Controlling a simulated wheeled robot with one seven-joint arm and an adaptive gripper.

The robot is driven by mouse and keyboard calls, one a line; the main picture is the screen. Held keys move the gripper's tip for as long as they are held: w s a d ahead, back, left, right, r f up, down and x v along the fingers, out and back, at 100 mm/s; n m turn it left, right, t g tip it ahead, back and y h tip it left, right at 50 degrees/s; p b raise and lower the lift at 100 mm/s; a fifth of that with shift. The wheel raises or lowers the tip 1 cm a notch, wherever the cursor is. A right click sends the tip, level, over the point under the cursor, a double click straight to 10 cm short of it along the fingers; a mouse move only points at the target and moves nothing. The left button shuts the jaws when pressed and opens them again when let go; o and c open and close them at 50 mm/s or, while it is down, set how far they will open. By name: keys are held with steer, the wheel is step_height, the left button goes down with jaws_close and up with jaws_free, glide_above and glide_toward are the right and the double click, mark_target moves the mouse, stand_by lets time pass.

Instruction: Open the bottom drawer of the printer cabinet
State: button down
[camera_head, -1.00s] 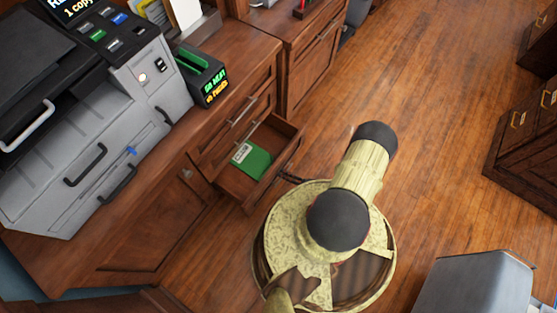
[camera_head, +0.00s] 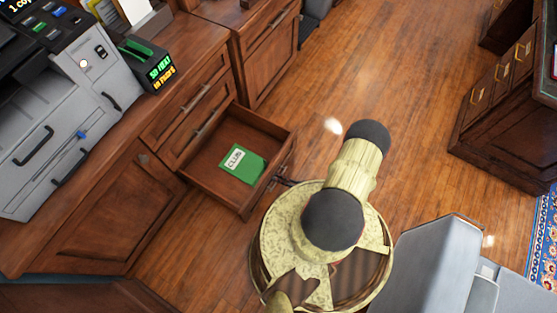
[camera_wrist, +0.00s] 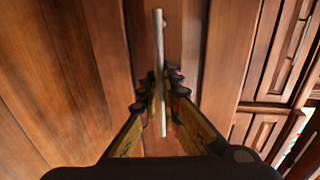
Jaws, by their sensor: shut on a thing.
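The printer cabinet (camera_head: 150,180) stands at the left with its drawer column facing the open floor. Its lowest visible drawer (camera_head: 212,185) is pulled well out, and a green card (camera_head: 243,164) lies flat inside. The drawers above it are closed. In the wrist view my gripper (camera_wrist: 160,86) is shut on the metal bar handle (camera_wrist: 158,42), one finger on each side. The handle also shows on the front of the open drawer in the head view (camera_head: 277,178). My arm hides most of the gripper there.
A grey printer (camera_head: 60,135) and a small dark box with lit letters (camera_head: 150,68) stand on the cabinet top. Wood floor (camera_head: 400,110) is clear beyond my arm. A dark wood cabinet (camera_head: 500,110) stands at the right, near a patterned rug (camera_head: 543,240).

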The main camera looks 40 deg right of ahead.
steer(key=shift+s, duration=0.1)
steer(key=c, duration=2.3)
jaws_free()
